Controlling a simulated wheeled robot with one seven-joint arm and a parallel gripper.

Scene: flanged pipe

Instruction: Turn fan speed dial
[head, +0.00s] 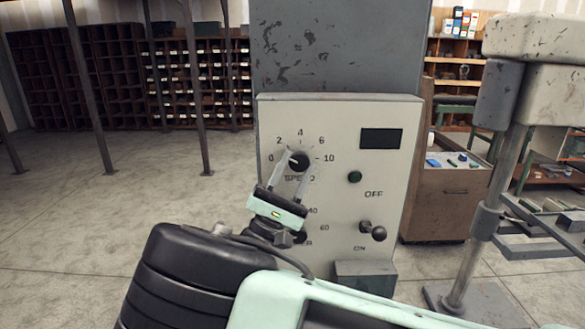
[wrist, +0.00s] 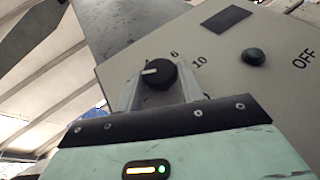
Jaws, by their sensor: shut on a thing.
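The fan speed dial (head: 299,161) is a round black knob with a white pointer mark, on the upper left of a cream control panel (head: 340,110). Numbers from 0 to 10 arc over it, and the "SPEED" label below is partly covered. My gripper (head: 300,166) reaches up from below with one pale finger on each side of the dial, shut on it. In the wrist view the dial (wrist: 157,74) sits between the fingers, and its white mark shows on its left side, away from the 10.
The panel also carries a dark display (head: 381,139), a green button (head: 355,176) and an ON/OFF lever (head: 373,231). A lower knob (head: 299,237) is partly hidden by my gripper. A grey metal stand (head: 490,180) rises at right. Open floor (head: 60,210) lies at left.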

